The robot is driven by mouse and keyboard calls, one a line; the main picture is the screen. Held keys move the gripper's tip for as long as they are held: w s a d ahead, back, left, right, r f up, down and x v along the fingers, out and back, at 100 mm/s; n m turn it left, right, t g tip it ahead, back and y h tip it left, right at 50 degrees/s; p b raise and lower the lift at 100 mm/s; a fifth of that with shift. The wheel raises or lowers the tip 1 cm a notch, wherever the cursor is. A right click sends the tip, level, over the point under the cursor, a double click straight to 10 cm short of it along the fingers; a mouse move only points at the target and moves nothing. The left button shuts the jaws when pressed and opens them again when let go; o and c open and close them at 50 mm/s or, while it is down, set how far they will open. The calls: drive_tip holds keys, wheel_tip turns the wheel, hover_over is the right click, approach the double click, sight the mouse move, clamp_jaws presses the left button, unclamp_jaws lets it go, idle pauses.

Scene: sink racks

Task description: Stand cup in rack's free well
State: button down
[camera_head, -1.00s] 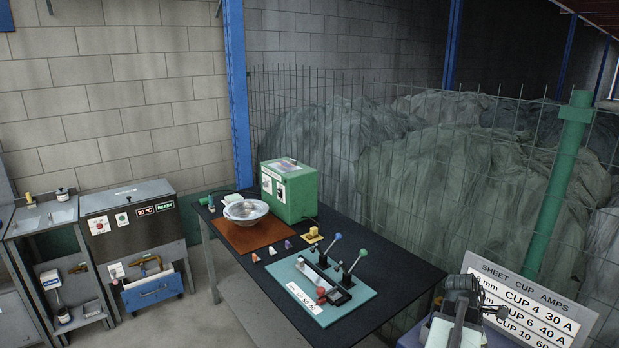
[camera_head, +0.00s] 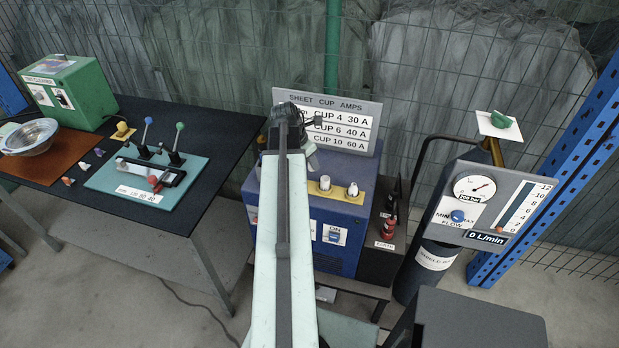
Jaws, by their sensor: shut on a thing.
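My gripper (camera_head: 312,154) is at the far end of my pale arm, in front of the blue box with dials. It is small and dark here, and what its jaws hold cannot be made out.
The black table (camera_head: 205,118) holds a teal lever board (camera_head: 118,176), a metal bowl (camera_head: 28,135) and a green box (camera_head: 75,95). The blue box (camera_head: 342,247) stands ahead, below a CUP AMPS sign (camera_head: 350,119). A gas cylinder (camera_head: 428,275) and flow panel (camera_head: 478,205) stand right.

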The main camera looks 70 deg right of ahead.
sight(309, 165)
wheel_tip(309, 165, down, 4)
drive_tip(key=b, duration=0.4)
drive_tip(key=shift+r, duration=0.25)
drive_tip(key=shift+f, duration=0.15)
drive_tip(key=c, duration=1.1)
unclamp_jaws()
